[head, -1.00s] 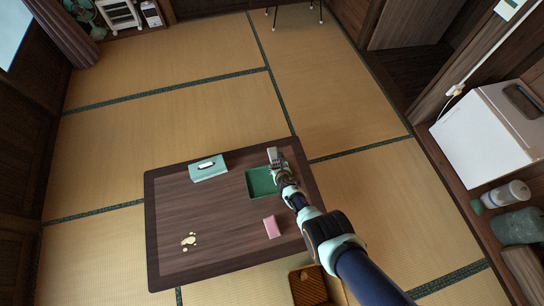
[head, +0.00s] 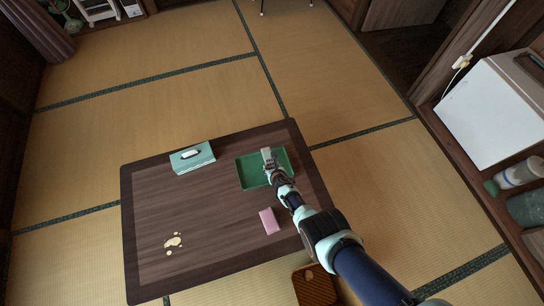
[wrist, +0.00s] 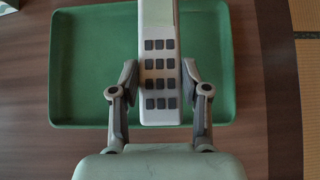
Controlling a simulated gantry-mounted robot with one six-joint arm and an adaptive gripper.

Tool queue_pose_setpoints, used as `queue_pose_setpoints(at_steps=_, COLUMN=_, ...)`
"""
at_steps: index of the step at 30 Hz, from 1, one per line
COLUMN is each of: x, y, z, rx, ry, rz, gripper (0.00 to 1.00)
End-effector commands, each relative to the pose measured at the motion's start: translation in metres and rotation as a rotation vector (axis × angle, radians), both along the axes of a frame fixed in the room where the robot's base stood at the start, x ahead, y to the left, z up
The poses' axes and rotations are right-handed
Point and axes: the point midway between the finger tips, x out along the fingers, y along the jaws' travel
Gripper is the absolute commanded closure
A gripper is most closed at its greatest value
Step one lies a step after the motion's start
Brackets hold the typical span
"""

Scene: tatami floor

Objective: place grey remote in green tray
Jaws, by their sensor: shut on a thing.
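The grey remote (wrist: 160,60), pale with rows of dark buttons, is between the fingers of my gripper (wrist: 160,85) in the wrist view. My gripper is shut on it. In the head view my gripper (head: 272,168) and the remote (head: 267,153) are over the green tray (head: 246,183). The tray (wrist: 75,65) lies under the remote in the wrist view, with its near rim just beyond the fingers' base. I cannot tell whether the remote touches the tray floor.
The tray is on a dark wooden low table (head: 200,220). The middle of the table is clear.

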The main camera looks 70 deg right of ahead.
Motion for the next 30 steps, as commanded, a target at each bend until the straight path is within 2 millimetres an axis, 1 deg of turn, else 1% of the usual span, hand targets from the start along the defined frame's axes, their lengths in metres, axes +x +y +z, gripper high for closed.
queue_pose_setpoints(at_steps=1, x=0.000, y=0.000, z=-0.021, rx=0.001, ry=0.001, rz=0.000, gripper=0.91)
queue_pose_setpoints(at_steps=3, x=0.000, y=0.000, z=-0.031, rx=0.001, ry=0.000, rz=-0.001, gripper=0.91)
queue_pose_setpoints(at_steps=10, x=0.000, y=0.000, z=-0.027, rx=0.000, ry=-0.001, rz=-0.001, gripper=0.91)
queue_pose_setpoints(at_steps=11, x=0.000, y=0.000, z=-0.028, rx=0.001, ry=0.000, rz=-0.001, gripper=0.49)
queue_pose_setpoints(at_steps=12, x=0.000, y=0.000, z=-0.027, rx=0.001, ry=0.000, rz=-0.001, gripper=0.42)
queue_pose_setpoints(at_steps=14, x=0.000, y=0.000, z=-0.027, rx=0.001, ry=0.000, rz=-0.001, gripper=0.32)
queue_pose_setpoints(at_steps=15, x=0.000, y=0.000, z=-0.027, rx=0.001, ry=0.000, rz=-0.001, gripper=0.29)
queue_pose_setpoints(at_steps=23, x=0.000, y=0.000, z=-0.027, rx=0.001, ry=0.000, rz=-0.001, gripper=0.29)
queue_pose_setpoints(at_steps=25, x=-0.001, y=0.002, z=-0.024, rx=0.001, ry=0.001, rz=0.000, gripper=0.29)
queue_pose_setpoints(at_steps=28, x=-0.005, y=0.007, z=-0.013, rx=0.001, ry=0.001, rz=0.000, gripper=0.29)
queue_pose_setpoints(at_steps=30, x=-0.010, y=0.014, z=-0.003, rx=0.001, ry=0.002, rz=0.001, gripper=0.29)
